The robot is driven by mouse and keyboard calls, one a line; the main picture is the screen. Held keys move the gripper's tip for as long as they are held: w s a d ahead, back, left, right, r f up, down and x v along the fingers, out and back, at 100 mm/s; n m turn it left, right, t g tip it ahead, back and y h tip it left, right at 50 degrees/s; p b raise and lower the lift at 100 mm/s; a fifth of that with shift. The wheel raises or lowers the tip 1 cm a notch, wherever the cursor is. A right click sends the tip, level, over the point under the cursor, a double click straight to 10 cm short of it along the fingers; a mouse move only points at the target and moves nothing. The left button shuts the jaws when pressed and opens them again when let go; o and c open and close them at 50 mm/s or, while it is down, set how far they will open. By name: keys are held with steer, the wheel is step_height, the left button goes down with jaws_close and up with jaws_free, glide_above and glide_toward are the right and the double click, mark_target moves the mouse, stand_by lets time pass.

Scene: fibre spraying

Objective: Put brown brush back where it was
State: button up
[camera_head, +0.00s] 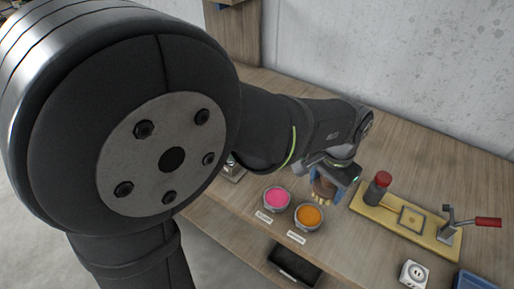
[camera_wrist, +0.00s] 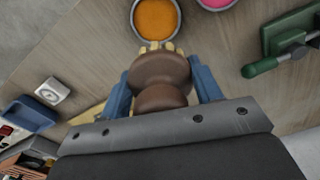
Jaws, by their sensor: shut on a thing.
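A brown brush (camera_wrist: 160,75) with a rounded handle and pale bristles is between the blue fingers of my gripper (camera_wrist: 162,90) in the wrist view. The fingers are shut on its sides. In the head view the brush (camera_head: 325,186) hangs below my gripper (camera_head: 328,182), bristles down, close behind the orange bowl (camera_head: 309,215). In the wrist view the bristles point toward the orange bowl (camera_wrist: 157,18) and lie near its rim. I cannot tell the height of the bristles above the table.
A pink bowl (camera_head: 277,199) stands left of the orange one, with labels in front of both. A yellow board (camera_head: 391,217) with a red-capped bottle (camera_head: 377,188) and a red-handled clamp (camera_head: 487,222) is at right. A white socket (camera_head: 413,273) sits near the front. A green vise (camera_wrist: 290,45) shows in the wrist view.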

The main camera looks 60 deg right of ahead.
glide_above(301, 191)
step_height(301, 191, down, 5)
steer(key=shift+r, duration=0.1)
steer(key=shift+f, duration=1.95)
steer(key=shift+f, duration=0.15)
steer(key=o, duration=1)
step_height(301, 191, up, 12)
steer(key=shift+s+a+r, duration=0.1)
steer(key=shift+a+r, duration=0.05)
